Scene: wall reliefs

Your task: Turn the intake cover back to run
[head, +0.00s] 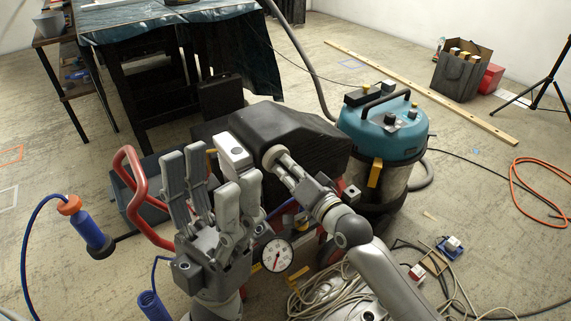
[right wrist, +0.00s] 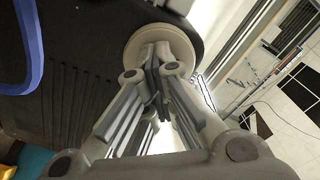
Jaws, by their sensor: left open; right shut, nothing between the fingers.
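A black housing (head: 300,130) stands in the middle of the head view. A pale round disc (head: 273,156) on its near face looks like the intake cover; it also shows in the right wrist view (right wrist: 180,37). My right gripper (head: 280,160) is at the disc, with its fingers closed together and empty. In the right wrist view the fingertips (right wrist: 155,50) overlap the disc's lower part; I cannot tell whether they touch it. Any run mark is not readable. My left gripper (head: 210,172) is open and empty, upright, left of the disc and nearer the camera.
A pressure gauge (head: 277,255) and a red tubular handle (head: 133,205) are close to my left gripper. A teal vacuum (head: 383,130) stands right of the housing. Coiled cables (head: 325,300) lie below.

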